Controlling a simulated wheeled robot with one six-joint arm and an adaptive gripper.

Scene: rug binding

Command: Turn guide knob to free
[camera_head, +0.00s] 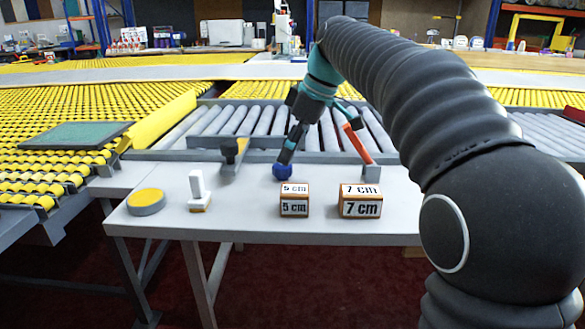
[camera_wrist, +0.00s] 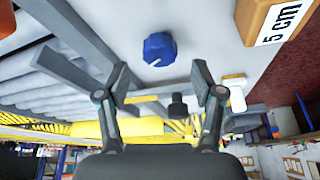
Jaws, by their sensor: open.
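The guide knob is a blue round knob (camera_head: 283,171) on the grey table, near its back edge and behind the 5 cm block. In the wrist view the blue knob (camera_wrist: 160,46) shows a short white mark at its lower edge, toward the gripper; no position labels are readable. My gripper (camera_head: 288,148) is just above and behind the knob in the head view, partly overlapping it. In the wrist view my gripper (camera_wrist: 160,80) has its two fingers wide apart with nothing between them, and the knob appears beyond the fingertips. Whether a fingertip touches it I cannot tell.
An orange 5 cm block (camera_head: 294,200) and 7 cm block (camera_head: 360,201) stand in front. A red lever (camera_head: 354,141) is right, a black knob on a bracket (camera_head: 229,151) left. A white switch (camera_head: 198,190) and yellow button (camera_head: 146,201) are further left. Rollers (camera_head: 230,120) lie behind.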

